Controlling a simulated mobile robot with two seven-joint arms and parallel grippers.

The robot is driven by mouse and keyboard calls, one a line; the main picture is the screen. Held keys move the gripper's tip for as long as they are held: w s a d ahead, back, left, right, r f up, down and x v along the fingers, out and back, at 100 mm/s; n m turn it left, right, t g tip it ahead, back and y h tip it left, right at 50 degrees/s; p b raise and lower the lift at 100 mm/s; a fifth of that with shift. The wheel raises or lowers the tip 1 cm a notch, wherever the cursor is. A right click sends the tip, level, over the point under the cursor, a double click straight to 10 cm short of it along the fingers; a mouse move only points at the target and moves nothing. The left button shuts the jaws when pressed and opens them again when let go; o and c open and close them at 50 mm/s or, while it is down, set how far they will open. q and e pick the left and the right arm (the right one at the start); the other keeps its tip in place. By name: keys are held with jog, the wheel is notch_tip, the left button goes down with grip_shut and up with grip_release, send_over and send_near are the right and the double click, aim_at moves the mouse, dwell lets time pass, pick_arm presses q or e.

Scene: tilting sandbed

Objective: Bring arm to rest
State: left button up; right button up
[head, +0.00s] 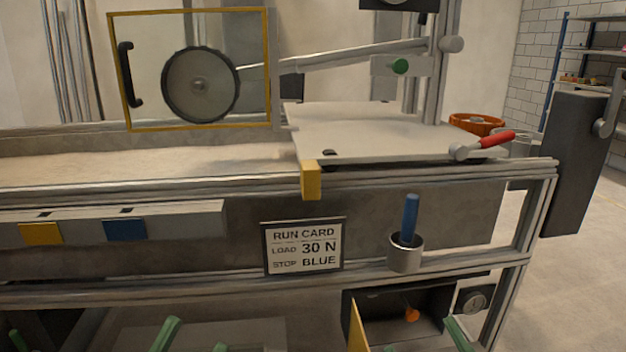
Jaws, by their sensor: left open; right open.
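A long grey beam arm (340,57) slopes gently down to the left from an upright post (440,70). A large dark-rimmed wheel (200,85) is at its left end, seen through a clear guard with a yellow frame (200,12). The wheel is low over the sandbed (130,165); I cannot tell if it touches. A green knob (400,66) sits on a bracket below the beam. My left gripper (193,344) and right gripper (460,338) show only as green fingertips at the bottom edge, open and well below the beam. Their rest is out of frame.
A pale plate (375,128) carries a red-handled lever (490,143). A blue peg stands in a metal cup (405,256) beside the run card (303,247), which reads 30 N, BLUE. Yellow (41,234) and blue (125,229) tabs are on the left rail. An open dark box (385,310) is below.

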jog(key=s+a+r+m+y, duration=0.1)
jog(key=s+r+m+y, duration=0.1)
jog(key=s+r, duration=0.25)
pick_arm(q)
jog(key=w+a+f+n+g+y+p, duration=0.35)
jog(key=w+n+y+p, duration=0.5)
jog(key=p, duration=1.05)
pick_arm(e)
jog(key=w+d+f+m+g+h, duration=0.35)
jog(key=w+m+h, duration=0.4)
jog(key=h, duration=0.25)
pick_arm(q)
jog(key=s+f+g+y+p, duration=0.2)
jog(key=s+f+g+p, duration=0.2)
jog(key=p, duration=0.4)
jog(key=s+a+f+n+g+y+p, duration=0.1)
jog(key=s+f+g+y+p, duration=0.1)
jog(key=s+f+g+p, duration=0.2)
jog(key=s+g+p, duration=0.1)
jog(key=s+p, duration=0.2)
jog(key=p, duration=0.1)
jog(key=shift+a, duration=0.25)
pick_arm(e)
jog(key=s+d+f+m+g+h, duration=0.1)
jog(key=s+f+m+g+h, duration=0.1)
jog(key=s+f+g, duration=0.5)
jog(key=shift+s+d+f+m+g+h, duration=0.2)
jog(key=shift+s+m+g+h, duration=0.3)
jog(key=shift+s+g, duration=0.6)
